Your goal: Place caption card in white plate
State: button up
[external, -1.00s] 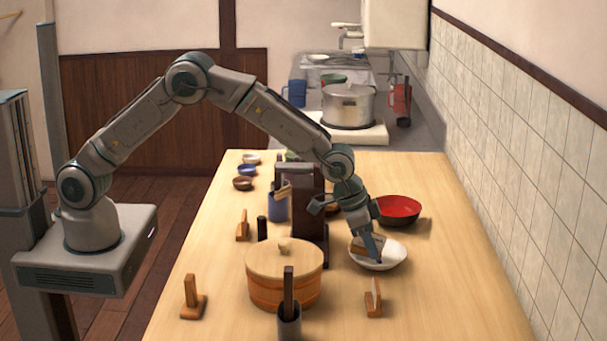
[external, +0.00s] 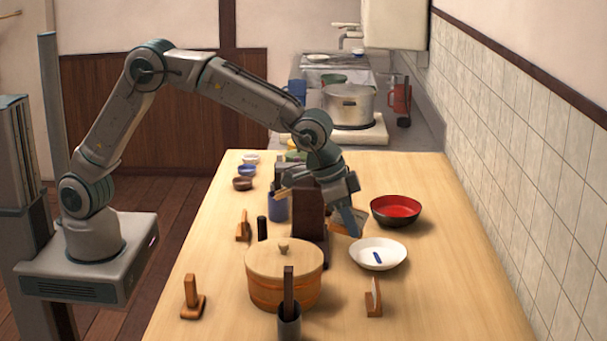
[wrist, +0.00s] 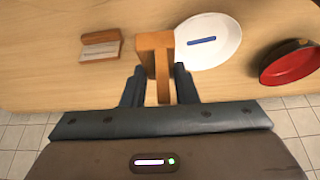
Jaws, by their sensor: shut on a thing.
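My gripper (external: 347,222) is above the table, left of the white plate (external: 396,249), with its fingers pointing down. In the wrist view my gripper (wrist: 158,88) is shut on a wooden caption card stand (wrist: 154,48), which sits between the two fingers. In the external view the held stand is partly hidden by the fingers. The white plate also shows in the wrist view (wrist: 228,30), to the right of the held stand and apart from it in the external view. A small blue bar (external: 377,257) lies in the plate.
A red-lined black bowl (external: 396,210) stands behind the plate. Another card stand (external: 374,298) stands in front of the plate. A lidded wooden tub (external: 284,280) and a dark upright box (external: 309,210) stand to the left. Table right of the plate is clear.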

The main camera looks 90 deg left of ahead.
jog(key=s+d+r, duration=0.1)
jog(key=d, duration=0.1)
jog(key=t+b, duration=0.3)
jog(key=b, duration=0.1)
send_over(392, 261)
jog(key=s, duration=0.2)
notch_tip(392, 261, down, 7)
jog(key=shift+s+a, duration=0.1)
jog(key=shift+s, duration=0.05)
jog(key=shift+f, duration=2.15)
jog(key=o, duration=1)
jog(key=shift+o, duration=0.2)
